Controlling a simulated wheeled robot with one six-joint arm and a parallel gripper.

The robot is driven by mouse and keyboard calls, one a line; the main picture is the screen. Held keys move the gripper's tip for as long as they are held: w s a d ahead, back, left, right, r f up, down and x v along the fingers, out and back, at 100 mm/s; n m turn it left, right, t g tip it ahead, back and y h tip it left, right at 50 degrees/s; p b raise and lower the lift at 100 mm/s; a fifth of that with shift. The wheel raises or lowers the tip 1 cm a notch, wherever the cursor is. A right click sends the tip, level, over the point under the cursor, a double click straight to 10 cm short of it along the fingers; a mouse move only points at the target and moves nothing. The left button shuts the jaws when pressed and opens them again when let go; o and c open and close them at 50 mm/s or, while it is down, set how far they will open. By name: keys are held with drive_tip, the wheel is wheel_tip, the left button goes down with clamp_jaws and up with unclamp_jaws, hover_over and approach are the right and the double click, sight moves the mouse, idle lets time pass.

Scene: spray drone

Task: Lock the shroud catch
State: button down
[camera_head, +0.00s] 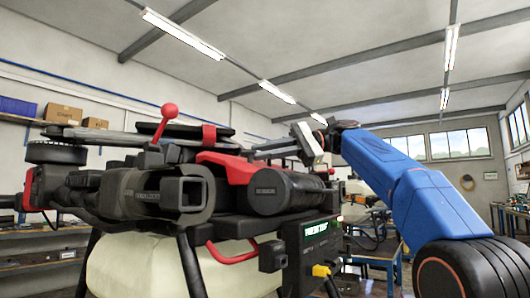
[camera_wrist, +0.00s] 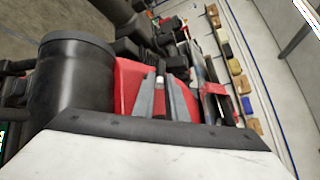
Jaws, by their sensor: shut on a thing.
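The spray drone (camera_head: 130,190) fills the left half of the head view, with a red shroud (camera_head: 228,163) on its top right. The red shroud also fills the middle of the wrist view (camera_wrist: 128,85). My gripper (camera_head: 260,152) reaches in from the right, just above the shroud. In the wrist view, its two grey fingers (camera_wrist: 161,82) are closed around a small thin piece with a pale band, which looks like the shroud catch (camera_wrist: 160,79). Most of that piece is hidden between the fingers, so I cannot tell the catch's position.
A dark cylinder (camera_head: 275,192) lies right of the shroud and stands large in the wrist view (camera_wrist: 70,80). A red-knobbed lever (camera_head: 168,111) rises left of the shroud. A control box with a green display (camera_head: 320,229) hangs below. Open air lies above the drone.

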drive_tip(key=shift+w+a+n+g+h, duration=0.1)
drive_tip(key=shift+w+n+g+h, duration=0.1)
drive_tip(key=shift+n+g, duration=0.35)
drive_tip(key=shift+w+a+n+g+h, duration=0.15)
drive_tip(key=shift+n+g, duration=0.2)
drive_tip(key=shift+g, duration=0.4)
drive_tip(key=shift+w+n+g+h, duration=0.25)
drive_tip(key=shift+n+g+h, duration=0.1)
drive_tip(key=shift+n+g, duration=0.45)
drive_tip(key=c, duration=2)
unclamp_jaws()
drive_tip(key=shift+c, duration=0.2)
